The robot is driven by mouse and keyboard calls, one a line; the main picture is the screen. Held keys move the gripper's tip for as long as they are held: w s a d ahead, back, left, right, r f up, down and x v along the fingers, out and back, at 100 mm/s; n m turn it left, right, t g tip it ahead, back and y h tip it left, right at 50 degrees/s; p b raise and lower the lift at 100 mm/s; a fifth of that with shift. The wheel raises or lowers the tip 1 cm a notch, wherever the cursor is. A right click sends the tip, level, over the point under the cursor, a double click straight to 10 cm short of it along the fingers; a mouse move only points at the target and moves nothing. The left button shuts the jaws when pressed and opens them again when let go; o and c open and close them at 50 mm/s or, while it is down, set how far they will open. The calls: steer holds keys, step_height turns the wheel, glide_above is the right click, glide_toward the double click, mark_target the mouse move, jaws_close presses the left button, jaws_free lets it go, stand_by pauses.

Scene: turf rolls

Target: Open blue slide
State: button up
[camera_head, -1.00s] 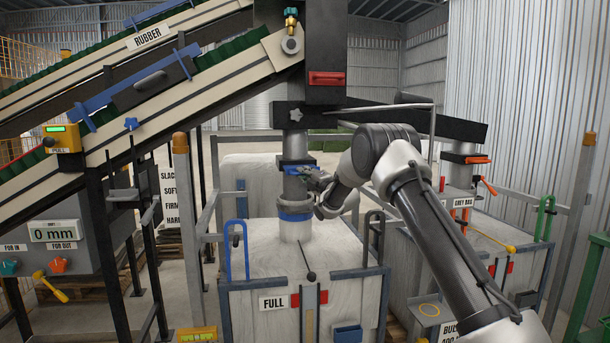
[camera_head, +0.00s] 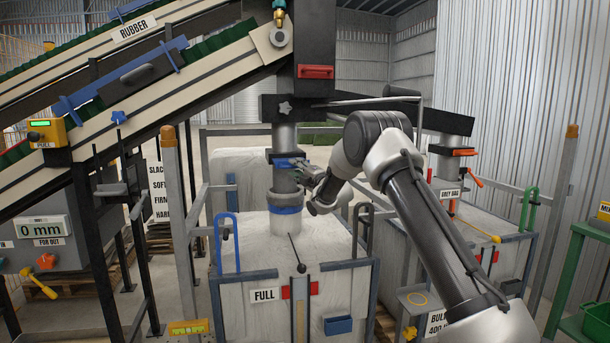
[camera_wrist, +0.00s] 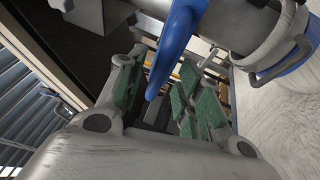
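The blue slide (camera_head: 285,161) sits on the grey vertical pipe above the white bag labelled FULL. In the wrist view its blue handle (camera_wrist: 178,45) reaches down between my green-padded fingers. My gripper (camera_head: 306,172) is at the right side of the pipe, level with the slide. In the wrist view my gripper (camera_wrist: 160,75) is open, one finger on each side of the handle, with visible gaps. Whether either pad touches the handle is not clear.
A blue collar (camera_head: 286,210) clamps the bag neck below. The FULL bag (camera_head: 325,240) stands in a grey frame with a blue hook handle (camera_head: 228,245). A second pipe with an orange slide (camera_head: 465,152) stands to the right. The conveyor (camera_head: 120,110) slopes at the left.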

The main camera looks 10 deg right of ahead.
steer(key=v, duration=1)
steer(key=shift+s+f, duration=0.1)
